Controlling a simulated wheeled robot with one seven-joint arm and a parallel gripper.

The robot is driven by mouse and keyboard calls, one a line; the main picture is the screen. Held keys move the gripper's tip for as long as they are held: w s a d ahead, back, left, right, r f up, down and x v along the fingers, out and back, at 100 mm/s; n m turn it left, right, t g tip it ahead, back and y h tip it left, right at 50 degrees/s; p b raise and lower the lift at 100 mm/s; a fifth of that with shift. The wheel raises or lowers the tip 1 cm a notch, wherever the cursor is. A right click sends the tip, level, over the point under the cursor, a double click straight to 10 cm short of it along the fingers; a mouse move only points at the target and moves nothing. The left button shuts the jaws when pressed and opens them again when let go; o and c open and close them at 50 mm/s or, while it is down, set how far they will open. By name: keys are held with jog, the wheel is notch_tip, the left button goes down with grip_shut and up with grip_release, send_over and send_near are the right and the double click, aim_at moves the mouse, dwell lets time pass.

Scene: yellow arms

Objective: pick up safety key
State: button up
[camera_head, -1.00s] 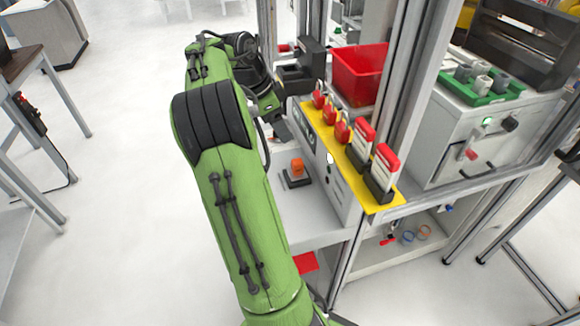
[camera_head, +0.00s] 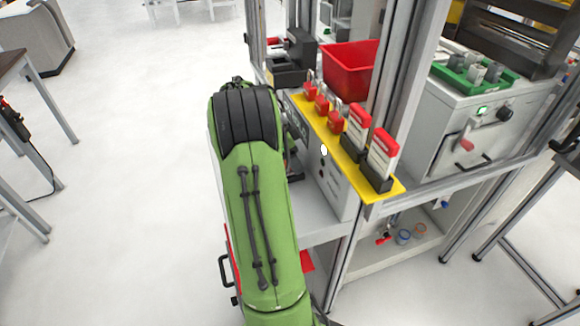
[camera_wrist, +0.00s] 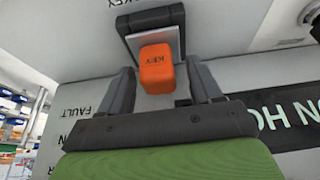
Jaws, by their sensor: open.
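The safety key (camera_wrist: 156,69) is an orange block marked "KEY" in the wrist view. It sits against a grey plate in a dark holder (camera_wrist: 150,20). My gripper (camera_wrist: 162,82) has its two dark fingers apart, one on each side of the key's lower part. Gaps show between the fingers and the key, so it is not clasped. In the head view my green arm hides the key and the gripper.
A yellow shelf (camera_head: 370,188) with red padlocks and red-and-white tags stands right of my arm. A red bin (camera_head: 349,72) and a black device (camera_head: 291,60) are behind it. A grey box (camera_head: 334,187) is under the shelf. Open floor lies left.

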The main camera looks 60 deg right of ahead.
jog(key=shift+w+a+r, duration=0.1)
jog(key=shift+c, duration=0.5)
jog(key=c, duration=1)
